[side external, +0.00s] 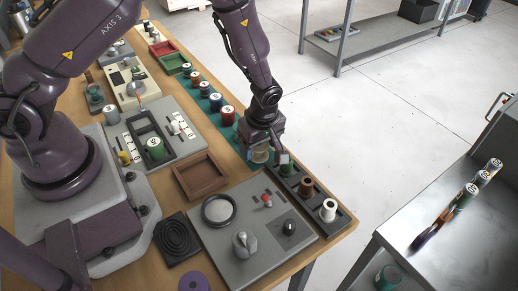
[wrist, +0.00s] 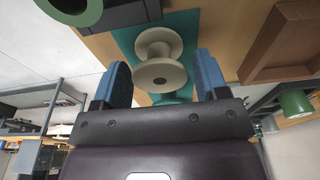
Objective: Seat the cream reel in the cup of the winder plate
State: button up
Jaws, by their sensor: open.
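The cream reel (wrist: 158,60) stands on a teal strip, between the spread blue fingers of my gripper (wrist: 165,82) in the wrist view. A gap shows on each side of it. In the side view my gripper (side external: 262,146) is low over the teal strip, and its fingers partly hide the cream reel (side external: 260,156). The grey winder plate (side external: 212,240) lies at the front of the bench. Its round, dark-rimmed cup (side external: 218,209) has a pale floor and looks empty.
A dark tray (side external: 341,227) close to my gripper holds green, brown and whitish reels. A brown tray (side external: 203,176) lies between my gripper and the arm base. More reels stand along the teal strip.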

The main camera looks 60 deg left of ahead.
jog(key=shift+f, duration=0.1)
jog(key=c, duration=0.7)
jog(key=shift+c, duration=0.2)
